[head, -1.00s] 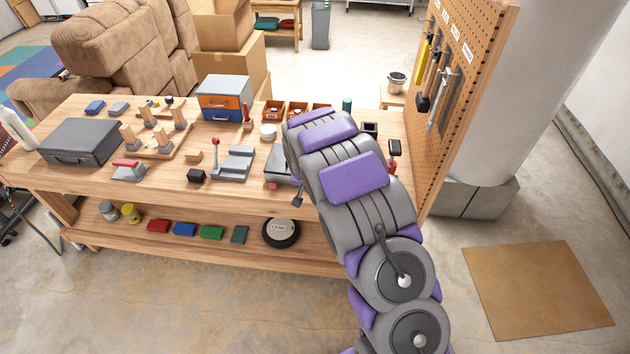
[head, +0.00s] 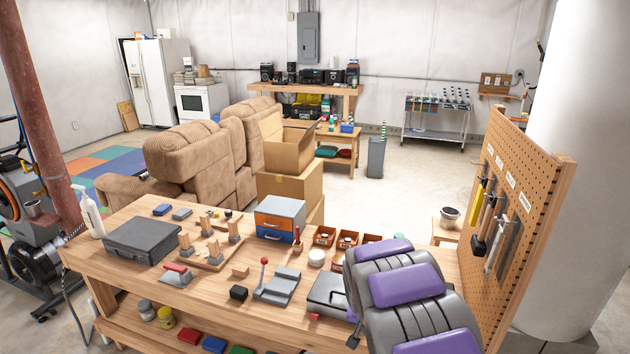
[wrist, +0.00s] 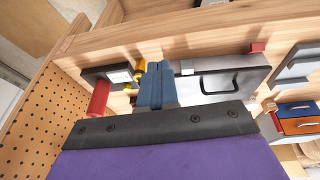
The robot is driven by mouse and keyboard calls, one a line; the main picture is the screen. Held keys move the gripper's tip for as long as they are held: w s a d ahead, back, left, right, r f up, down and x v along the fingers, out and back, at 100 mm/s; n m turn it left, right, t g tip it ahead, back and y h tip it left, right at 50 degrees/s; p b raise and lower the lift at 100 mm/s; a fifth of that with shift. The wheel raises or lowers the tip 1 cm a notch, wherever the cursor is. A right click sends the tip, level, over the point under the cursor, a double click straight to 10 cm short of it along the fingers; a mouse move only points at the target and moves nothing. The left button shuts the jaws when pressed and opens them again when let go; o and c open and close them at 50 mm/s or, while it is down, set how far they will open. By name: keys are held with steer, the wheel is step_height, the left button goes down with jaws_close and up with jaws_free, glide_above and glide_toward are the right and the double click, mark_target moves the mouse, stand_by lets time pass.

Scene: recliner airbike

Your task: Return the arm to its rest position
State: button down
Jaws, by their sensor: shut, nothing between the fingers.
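My arm, grey with purple panels, rises from the bottom right of the head view over the right end of the workbench (head: 215,318). Its far end hides my gripper there. In the wrist view my gripper (wrist: 157,70) shows as narrow blue fingers, close together and empty. They point over the bench top, beside a dark grey flat case (wrist: 225,78). A red cylinder (wrist: 98,98) and a yellow-handled item lie left of the fingers. I cannot tell whether the fingers touch anything.
The pegboard (head: 525,205) with hanging tools stands close to the right of my arm. A drawer box (head: 280,218), orange bins (head: 324,237), a toolbox (head: 143,241) and small blocks crowd the bench. A concrete column (head: 585,160) stands behind the pegboard. Open floor lies beyond the bench.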

steer(key=s+d+r+g, duration=0.1)
steer(key=s+d+r, duration=0.1)
steer(key=s+r, duration=0.55)
steer(key=s+a+r+n+g, duration=0.1)
steer(key=s+r, duration=0.2)
steer(key=s, duration=0.8)
steer(key=s+a+r+n+g+y, duration=0.1)
steer(key=s+r, duration=0.3)
steer(key=s, duration=0.8)
steer(key=s+r+n+g, duration=0.1)
steer(key=s+r, duration=0.2)
steer(key=s, duration=0.9)
steer(key=shift+s+a+r+n+g+y, duration=0.2)
steer(key=shift+a+n+g+y, duration=0.1)
steer(key=shift+a+n+y, duration=0.1)
steer(key=shift+w+f, duration=0.1)
